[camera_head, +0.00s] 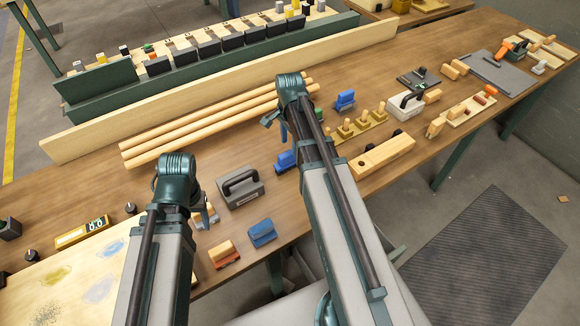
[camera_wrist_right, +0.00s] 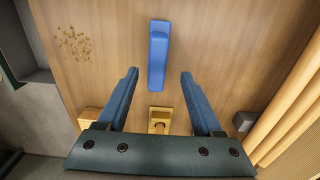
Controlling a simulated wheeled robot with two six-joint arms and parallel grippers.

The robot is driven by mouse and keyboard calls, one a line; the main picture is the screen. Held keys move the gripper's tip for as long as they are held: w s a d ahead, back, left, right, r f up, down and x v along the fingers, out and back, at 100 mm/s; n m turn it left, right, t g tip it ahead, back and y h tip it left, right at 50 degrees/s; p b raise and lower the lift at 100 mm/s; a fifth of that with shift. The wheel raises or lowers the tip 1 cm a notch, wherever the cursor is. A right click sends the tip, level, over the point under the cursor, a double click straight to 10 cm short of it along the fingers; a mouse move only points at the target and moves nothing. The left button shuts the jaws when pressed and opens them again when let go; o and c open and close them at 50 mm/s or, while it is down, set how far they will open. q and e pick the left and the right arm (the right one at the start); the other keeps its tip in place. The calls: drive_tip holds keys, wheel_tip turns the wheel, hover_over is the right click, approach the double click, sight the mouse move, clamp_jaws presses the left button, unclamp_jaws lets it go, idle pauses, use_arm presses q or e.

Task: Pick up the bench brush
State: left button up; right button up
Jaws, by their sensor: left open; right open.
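A long blue piece (camera_wrist_right: 158,55), wider at its top end, lies on the wooden bench in the right wrist view; I take it for the bench brush, but no bristles show. In the head view a blue piece (camera_head: 285,161) beside my right forearm looks like the same thing, partly hidden by the arm. My right gripper (camera_wrist_right: 158,85) is open and empty, its two fingers spread to either side of the blue piece's lower end, not touching it. My left gripper (camera_head: 204,208) is mostly hidden by its own wrist, above the bench's near part.
Wooden dowels (camera_head: 200,122) lie behind my right arm. A grey float with a handle (camera_head: 240,186), an orange-and-wood block (camera_head: 223,254) and another blue block (camera_head: 262,232) are near the front edge. Brass knobbed pieces (camera_head: 347,130) stand to the right. Crumbs (camera_wrist_right: 74,44) lie on the bench.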

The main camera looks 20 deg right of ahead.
sight(290, 152)
use_arm(q)
drive_tip(key=shift+f, duration=0.25)
use_arm(e)
drive_tip(key=shift+f, duration=0.25)
use_arm(q)
wheel_tip(290, 152, down, 5)
drive_tip(key=b, duration=0.5)
drive_tip(key=shift+f, duration=0.1)
use_arm(e)
drive_tip(key=f, duration=0.5)
drive_tip(key=shift+s, duration=0.2)
clamp_jaws()
